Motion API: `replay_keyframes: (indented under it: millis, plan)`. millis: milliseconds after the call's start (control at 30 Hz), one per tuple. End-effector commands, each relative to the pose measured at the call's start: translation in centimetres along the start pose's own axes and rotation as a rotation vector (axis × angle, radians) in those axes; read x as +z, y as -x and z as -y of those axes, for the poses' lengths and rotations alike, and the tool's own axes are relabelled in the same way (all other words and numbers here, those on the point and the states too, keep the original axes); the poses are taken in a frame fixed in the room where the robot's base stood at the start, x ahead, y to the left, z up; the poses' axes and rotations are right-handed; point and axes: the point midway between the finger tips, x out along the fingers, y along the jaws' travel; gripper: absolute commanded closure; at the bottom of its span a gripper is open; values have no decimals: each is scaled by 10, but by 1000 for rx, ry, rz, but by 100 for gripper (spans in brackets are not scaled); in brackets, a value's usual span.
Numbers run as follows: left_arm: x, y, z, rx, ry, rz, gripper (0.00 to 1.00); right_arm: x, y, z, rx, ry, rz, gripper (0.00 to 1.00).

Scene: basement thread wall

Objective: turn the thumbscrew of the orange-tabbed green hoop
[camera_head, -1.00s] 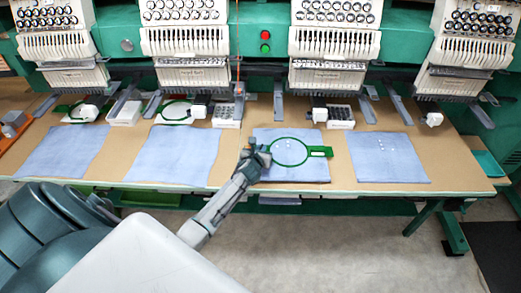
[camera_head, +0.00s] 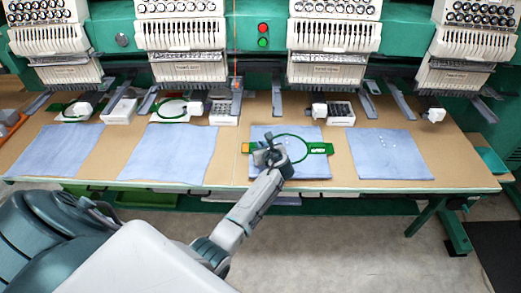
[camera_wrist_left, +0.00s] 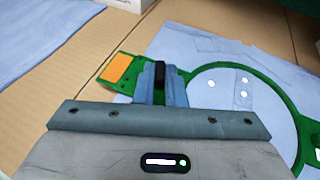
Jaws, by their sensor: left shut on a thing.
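The green hoop (camera_head: 318,148) lies on a blue cloth (camera_head: 318,170) on the table in the head view. Its orange tab (camera_head: 246,148) shows just left of my left gripper (camera_head: 268,152). In the left wrist view, the orange tab (camera_wrist_left: 117,67) sits at the left end of the hoop's green bar and the green ring (camera_wrist_left: 262,68) is to the right. My left gripper (camera_wrist_left: 160,86) is shut between tab and ring on a small dark piece, apparently the thumbscrew (camera_wrist_left: 160,74). The fingers hide most of it. My right gripper is not in view.
Two more green hoops (camera_head: 173,118) lie further left near the machine heads. Other blue cloths (camera_head: 170,160) lie left and right along the table. The machine heads (camera_head: 333,40) and grey arms overhang the back. The table's front edge (camera_head: 400,190) is close to my arm.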

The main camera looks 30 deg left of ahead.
Motion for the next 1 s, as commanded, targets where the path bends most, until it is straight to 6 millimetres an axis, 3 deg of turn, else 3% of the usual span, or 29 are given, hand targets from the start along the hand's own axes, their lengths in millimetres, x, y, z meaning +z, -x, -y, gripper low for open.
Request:
replay_keyframes:
  millis: [500, 1000]
  plan:
    - [-2, -4, 12, 427, 177, 0, 100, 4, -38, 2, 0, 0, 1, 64]
    - [1, -5, 15, 634, 262, -1, 100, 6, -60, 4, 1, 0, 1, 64]
